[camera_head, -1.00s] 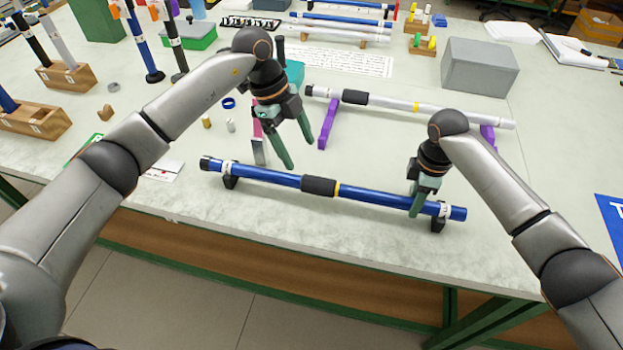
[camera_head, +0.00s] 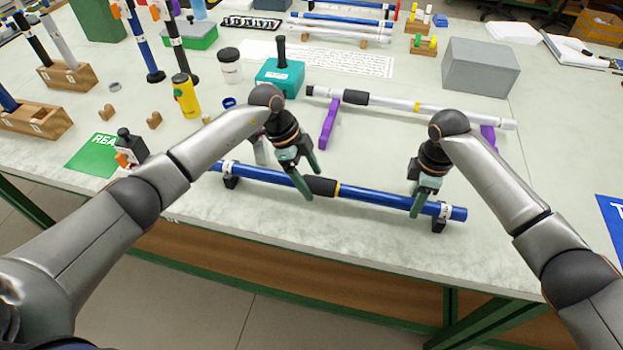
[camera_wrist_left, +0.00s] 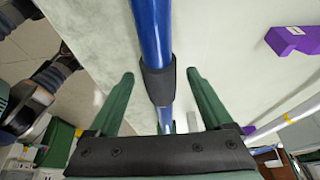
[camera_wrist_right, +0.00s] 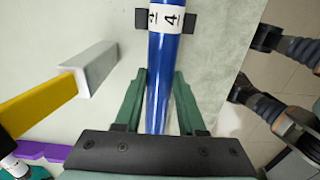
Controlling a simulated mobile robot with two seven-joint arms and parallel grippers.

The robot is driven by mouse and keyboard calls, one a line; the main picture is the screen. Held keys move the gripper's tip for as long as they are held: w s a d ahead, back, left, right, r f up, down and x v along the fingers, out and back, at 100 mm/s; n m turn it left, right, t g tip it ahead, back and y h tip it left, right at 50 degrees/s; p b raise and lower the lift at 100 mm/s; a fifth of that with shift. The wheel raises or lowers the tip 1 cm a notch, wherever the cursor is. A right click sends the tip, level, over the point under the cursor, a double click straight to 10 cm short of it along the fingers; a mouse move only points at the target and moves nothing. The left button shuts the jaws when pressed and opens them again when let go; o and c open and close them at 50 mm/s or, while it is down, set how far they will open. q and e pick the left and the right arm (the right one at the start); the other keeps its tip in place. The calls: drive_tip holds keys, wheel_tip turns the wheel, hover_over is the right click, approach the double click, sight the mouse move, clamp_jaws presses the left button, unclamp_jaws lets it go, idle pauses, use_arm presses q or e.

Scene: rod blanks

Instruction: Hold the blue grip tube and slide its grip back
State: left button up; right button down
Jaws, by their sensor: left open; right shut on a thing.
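The blue grip tube (camera_head: 375,195) lies across two black stands near the table's front edge. Its black grip (camera_head: 322,186) sits around the tube near the middle, with a yellow band just right of it. My left gripper (camera_head: 312,184) is open over the tube at the grip. In the left wrist view the black grip (camera_wrist_left: 158,82) lies between the open fingers, apart from both. My right gripper (camera_head: 426,198) is shut on the tube near its right end. The right wrist view shows the tube (camera_wrist_right: 167,75) between the fingers, beside a white label marked 4.
A white tube (camera_head: 400,105) with a black grip lies behind on purple stands (camera_head: 329,125). A teal box (camera_head: 280,77), a yellow bottle (camera_head: 186,96) and a green mat (camera_head: 95,152) are to the left. Bare tabletop lies in front of the blue tube.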

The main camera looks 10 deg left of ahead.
use_arm(q)
drive_tip(key=shift+d+f, duration=0.2)
drive_tip(key=shift+f, duration=0.3)
clamp_jaws()
idle(0.4)
drive_tip(key=shift+a, duration=0.15)
